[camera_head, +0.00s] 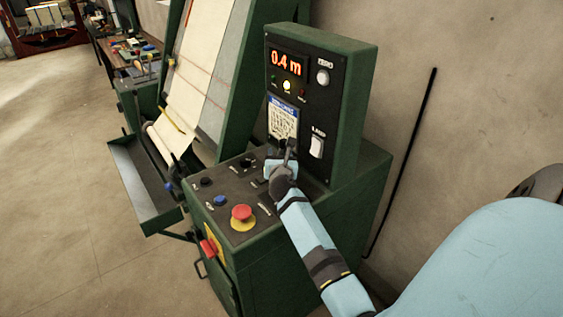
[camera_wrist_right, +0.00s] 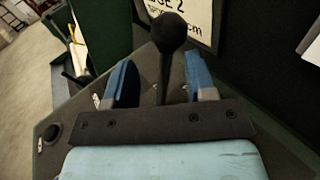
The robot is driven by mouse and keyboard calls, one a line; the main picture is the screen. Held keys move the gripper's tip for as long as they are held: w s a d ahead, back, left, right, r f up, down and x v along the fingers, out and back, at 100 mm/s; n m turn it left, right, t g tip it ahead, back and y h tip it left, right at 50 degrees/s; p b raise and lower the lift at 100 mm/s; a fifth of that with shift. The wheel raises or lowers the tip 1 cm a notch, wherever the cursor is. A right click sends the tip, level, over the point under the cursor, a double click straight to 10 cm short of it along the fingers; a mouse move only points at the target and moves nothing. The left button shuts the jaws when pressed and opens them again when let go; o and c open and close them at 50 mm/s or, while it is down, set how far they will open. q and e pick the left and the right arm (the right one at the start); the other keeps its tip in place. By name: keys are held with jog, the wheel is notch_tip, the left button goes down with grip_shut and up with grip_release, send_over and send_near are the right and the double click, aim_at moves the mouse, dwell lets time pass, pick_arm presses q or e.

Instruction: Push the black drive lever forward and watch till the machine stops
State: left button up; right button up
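The black drive lever (camera_wrist_right: 168,32) has a ball knob on a thin stem. In the right wrist view it stands up between the two blue fingers of my right gripper (camera_wrist_right: 159,75), with a gap on both sides of the stem. In the head view my right gripper (camera_head: 281,164) is over the back of the control panel, hiding most of the lever. The green machine (camera_head: 262,275) has a display (camera_head: 286,63) reading 0.4 m and a lit yellowish lamp (camera_head: 287,86) below it. A pale cloth (camera_head: 200,70) lies on its sloped board. My left gripper is out of view.
The panel carries a red mushroom button (camera_head: 241,212), a blue button (camera_head: 220,200) and black knobs (camera_head: 248,160). A red knob (camera_head: 208,248) sits on the front. A lamp switch (camera_head: 317,146) is right of my gripper. A green tray (camera_head: 140,185) juts out left.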

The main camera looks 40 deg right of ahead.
jog(key=b+v, duration=0.1)
jog(key=v, duration=1)
jog(key=shift+s, duration=0.2)
jog(key=s+a+f+n+t+y, duration=0.25)
jog(key=a+n, duration=0.35)
jog(key=n, duration=0.3)
jog(key=s+a+f+n+t+y+p, duration=0.15)
jog(key=a+n+y, duration=0.3)
jog(key=n, duration=0.55)
jog(key=s+a+f+n+t+y, duration=0.1)
jog(key=s+a+n+y, duration=0.2)
jog(key=a+n, duration=0.45)
jog(key=s+a+f+n+g+y, duration=0.2)
jog(key=s+f+n, duration=0.4)
jog(key=n, duration=0.4)
jog(key=s+a+f+n+g+y, duration=0.2)
jog(key=s+a+f+n+g, duration=0.3)
jog(key=s+a+f+n, duration=0.2)
jog(key=s+n+p, duration=0.1)
jog(key=s+n, duration=0.1)
jog(key=n, duration=0.2)
jog(key=shift+s, duration=0.3)
jog(key=shift+n, duration=0.25)
dwell(1.4)
